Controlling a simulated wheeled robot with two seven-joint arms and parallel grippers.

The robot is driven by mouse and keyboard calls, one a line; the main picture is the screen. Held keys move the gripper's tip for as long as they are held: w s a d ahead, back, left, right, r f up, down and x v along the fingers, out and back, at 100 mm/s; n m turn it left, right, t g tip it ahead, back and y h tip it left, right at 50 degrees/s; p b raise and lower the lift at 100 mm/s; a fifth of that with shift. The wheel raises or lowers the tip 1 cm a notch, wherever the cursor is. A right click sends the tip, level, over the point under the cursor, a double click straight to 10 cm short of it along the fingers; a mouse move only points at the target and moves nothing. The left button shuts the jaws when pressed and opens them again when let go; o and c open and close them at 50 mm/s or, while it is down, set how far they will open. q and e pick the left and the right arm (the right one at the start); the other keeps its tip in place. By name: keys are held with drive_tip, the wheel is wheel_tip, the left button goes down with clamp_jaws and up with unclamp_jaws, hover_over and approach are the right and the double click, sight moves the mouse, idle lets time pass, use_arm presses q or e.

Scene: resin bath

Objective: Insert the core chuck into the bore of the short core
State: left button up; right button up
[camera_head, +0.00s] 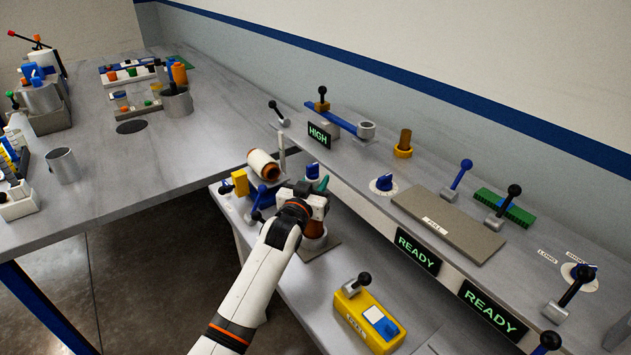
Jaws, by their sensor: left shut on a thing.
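My left gripper (318,208) is at the middle of the view, over the lower bench, pointing away from me. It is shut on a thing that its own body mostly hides. A green tip (322,184) shows just beyond the fingers and looks like part of the core chuck. Right below the gripper a brown cylinder (315,229), which looks like the short core, stands upright on a grey plate (322,248). Its top and bore are hidden, so I cannot tell whether the chuck is inside it. My right gripper is not in view.
A white roll with brown ends (263,164) lies behind the gripper, close to a yellow block (240,183). A yellow box with a lever (368,320) stands in front to the right. The raised shelf with levers (446,225) borders the right side.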

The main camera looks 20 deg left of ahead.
use_arm(q)
drive_tip(key=shift+f+b, duration=0.6)
drive_tip(key=shift+f, duration=0.4)
drive_tip(key=o, duration=1.2)
drive_tip(key=shift+s, duration=0.15)
drive_tip(key=s, duration=0.4)
drive_tip(key=s+b, duration=0.1)
drive_tip(key=s, duration=0.3)
drive_tip(key=s+b, duration=0.1)
drive_tip(key=s, duration=0.2)
drive_tip(key=shift+s+a, duration=0.4)
